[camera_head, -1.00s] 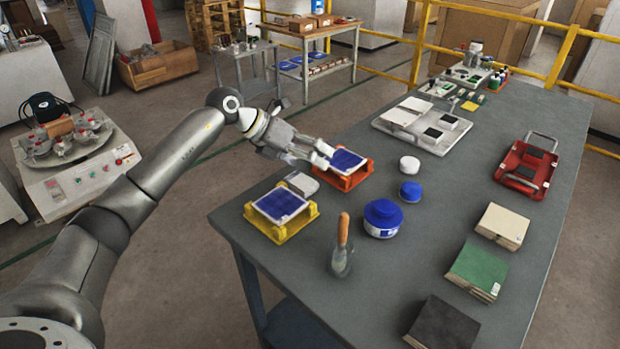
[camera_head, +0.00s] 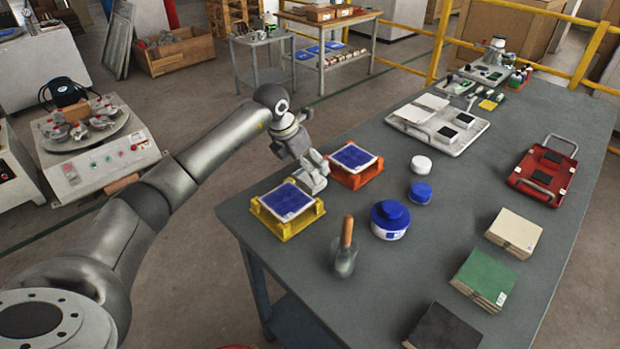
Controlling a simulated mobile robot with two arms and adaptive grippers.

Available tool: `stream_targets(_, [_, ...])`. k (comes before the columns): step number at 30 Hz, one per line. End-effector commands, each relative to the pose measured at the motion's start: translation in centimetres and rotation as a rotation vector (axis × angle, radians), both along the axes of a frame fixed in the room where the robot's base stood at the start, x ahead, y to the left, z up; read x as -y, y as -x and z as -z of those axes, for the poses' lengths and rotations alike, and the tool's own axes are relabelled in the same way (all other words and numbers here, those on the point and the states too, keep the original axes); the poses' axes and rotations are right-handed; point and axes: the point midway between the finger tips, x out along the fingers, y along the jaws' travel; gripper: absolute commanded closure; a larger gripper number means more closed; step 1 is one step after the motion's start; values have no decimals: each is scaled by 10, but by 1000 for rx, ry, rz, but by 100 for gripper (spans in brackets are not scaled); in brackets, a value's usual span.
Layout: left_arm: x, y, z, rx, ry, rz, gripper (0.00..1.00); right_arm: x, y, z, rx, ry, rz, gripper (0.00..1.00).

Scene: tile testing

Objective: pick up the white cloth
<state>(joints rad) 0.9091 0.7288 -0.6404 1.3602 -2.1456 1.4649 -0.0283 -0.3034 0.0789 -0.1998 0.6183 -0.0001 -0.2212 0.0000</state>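The white cloth (camera_head: 311,184) is a small pale, folded-looking piece on the grey table, between the yellow stand (camera_head: 287,222) and the orange stand (camera_head: 354,178). Each stand carries a blue tile. My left gripper (camera_head: 313,171) reaches in from the left and points down right over the cloth, covering much of it. Whether its fingers touch or hold the cloth cannot be made out. The finger opening is too small and overlapped to read. My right gripper is not in view.
Tile stacks and a red carrier (camera_head: 543,176) line the right side. The table's middle is clear.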

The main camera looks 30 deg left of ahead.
Motion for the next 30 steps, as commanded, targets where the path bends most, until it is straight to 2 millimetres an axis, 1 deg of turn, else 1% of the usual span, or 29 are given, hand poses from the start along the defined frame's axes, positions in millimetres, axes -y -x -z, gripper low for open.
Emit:
stream_targets(1, [2,1,8,-7,2,1,0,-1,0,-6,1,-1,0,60])
stream_targets(4, [5,-2,23,-7,3,0,0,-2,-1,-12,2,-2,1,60])
stream_targets(9, [7,-10,39,-3,2,0,0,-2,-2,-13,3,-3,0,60])
stream_targets(17, [7,-10,42,-1,1,0,0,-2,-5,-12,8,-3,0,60])
stream_targets(20, [7,-10,42,-1,1,0,12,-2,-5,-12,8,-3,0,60])
stream_targets(27, [7,-10,41,-1,1,0,42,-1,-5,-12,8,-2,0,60])
stream_targets(30, [7,-11,41,-1,1,0,43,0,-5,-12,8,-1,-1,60])
